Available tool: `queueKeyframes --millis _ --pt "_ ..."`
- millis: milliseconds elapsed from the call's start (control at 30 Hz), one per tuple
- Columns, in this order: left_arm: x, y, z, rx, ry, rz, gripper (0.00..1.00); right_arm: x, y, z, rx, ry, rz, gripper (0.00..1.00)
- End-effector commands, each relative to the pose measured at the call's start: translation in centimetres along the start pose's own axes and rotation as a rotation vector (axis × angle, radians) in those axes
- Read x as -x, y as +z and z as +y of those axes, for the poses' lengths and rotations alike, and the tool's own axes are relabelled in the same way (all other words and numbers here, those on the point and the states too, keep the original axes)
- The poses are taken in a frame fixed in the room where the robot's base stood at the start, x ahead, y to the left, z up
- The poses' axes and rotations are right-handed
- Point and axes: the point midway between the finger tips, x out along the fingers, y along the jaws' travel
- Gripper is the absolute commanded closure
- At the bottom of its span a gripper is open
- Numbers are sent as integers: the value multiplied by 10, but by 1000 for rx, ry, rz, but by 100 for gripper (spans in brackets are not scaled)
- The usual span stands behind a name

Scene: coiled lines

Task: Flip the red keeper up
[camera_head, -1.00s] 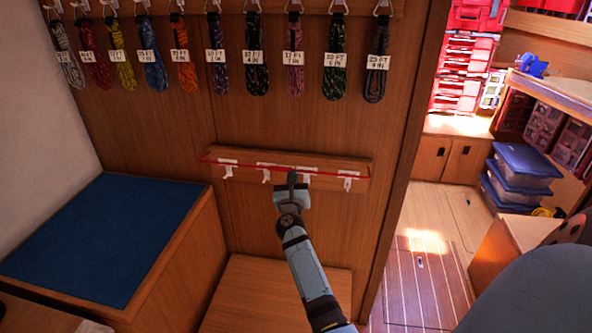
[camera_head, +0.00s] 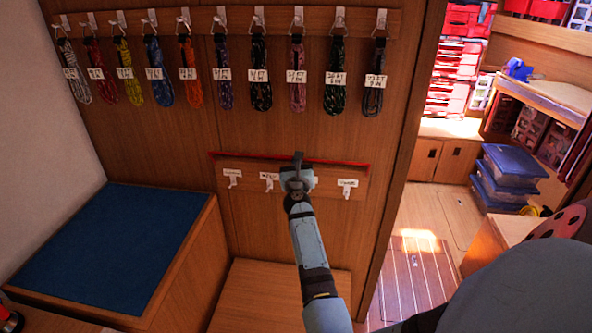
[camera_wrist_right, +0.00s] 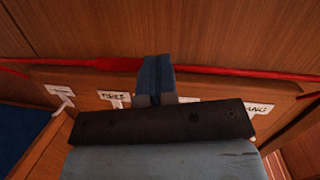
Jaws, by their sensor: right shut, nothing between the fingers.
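The red keeper (camera_head: 345,163) is a long thin red bar along the top edge of the lower wooden hook board (camera_head: 330,183). It lies above the white hooks (camera_head: 269,182), which stand clear below it. In the right wrist view the keeper (camera_wrist_right: 235,72) runs across behind the fingers, along the board's top. My right gripper (camera_head: 298,158) is shut and empty, with its tips at the middle of the keeper. I cannot tell whether they touch it. The fingers (camera_wrist_right: 156,75) also show in the right wrist view. The gripper hides part of the board and a hook. My left gripper is not in view.
Coiled lines (camera_head: 260,75) with length tags hang from an upper hook rail above. A blue-topped bench (camera_head: 110,245) stands at left, and a wooden ledge (camera_head: 265,295) lies below the board. Blue-lidded bins (camera_head: 512,175) stand beyond the opening at right.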

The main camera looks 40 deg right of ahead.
Motion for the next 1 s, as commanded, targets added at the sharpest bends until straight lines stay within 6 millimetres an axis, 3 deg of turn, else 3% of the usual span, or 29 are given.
queueKeyframes --millis 400,1000 --pt "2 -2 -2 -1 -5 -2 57 -20 11 -4 -1 0 -1 100" --pt "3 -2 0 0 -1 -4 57 -25 17 -6 -2 -3 -9 100"
